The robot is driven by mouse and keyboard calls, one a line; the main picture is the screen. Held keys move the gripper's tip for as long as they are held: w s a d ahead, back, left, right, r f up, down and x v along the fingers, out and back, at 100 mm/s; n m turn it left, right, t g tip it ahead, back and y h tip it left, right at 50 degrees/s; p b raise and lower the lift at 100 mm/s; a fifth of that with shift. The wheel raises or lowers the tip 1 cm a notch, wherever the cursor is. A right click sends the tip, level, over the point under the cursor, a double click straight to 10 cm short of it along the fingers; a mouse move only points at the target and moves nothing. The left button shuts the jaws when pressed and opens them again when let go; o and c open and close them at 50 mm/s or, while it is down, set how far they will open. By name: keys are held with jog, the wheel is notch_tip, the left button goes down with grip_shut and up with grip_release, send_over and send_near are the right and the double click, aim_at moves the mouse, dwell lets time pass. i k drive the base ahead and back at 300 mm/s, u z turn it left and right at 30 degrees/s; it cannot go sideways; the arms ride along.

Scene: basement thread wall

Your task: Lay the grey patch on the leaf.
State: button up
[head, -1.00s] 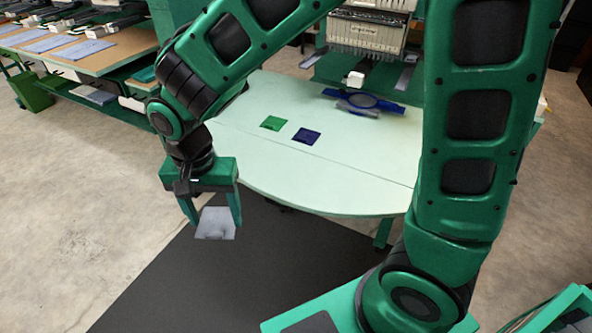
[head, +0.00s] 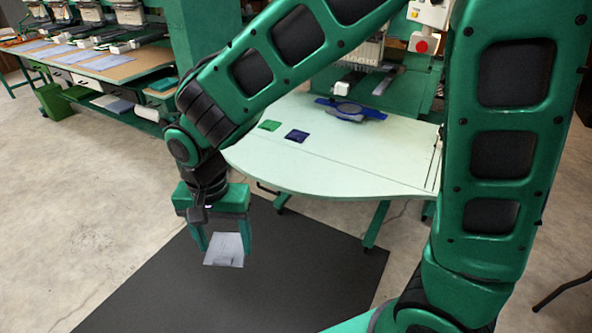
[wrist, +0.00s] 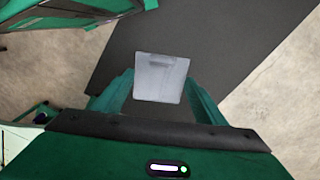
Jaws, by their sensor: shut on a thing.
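The grey patch (head: 224,250) is a flat, light grey square. My gripper (head: 225,246) is shut on the grey patch and holds it in the air over the dark floor mat, in front of the table. The wrist view shows the patch (wrist: 161,78) between the two green fingers (wrist: 160,90). The pale green half-round table leaf (head: 345,172) is behind and to the right of my gripper. A green patch (head: 270,125) and a dark blue patch (head: 297,136) lie flat on it, apart from each other.
A blue hoop (head: 350,110) lies at the back of the leaf, below the embroidery machine (head: 357,50). A dark mat (head: 300,255) covers the floor. A long bench with machines and cloths (head: 110,62) stands at the back left. The leaf's front part is clear.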

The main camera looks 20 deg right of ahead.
aim_at(284, 162)
jog(key=z, duration=0.45)
jog(key=i, duration=0.95)
jog(key=u, duration=0.05)
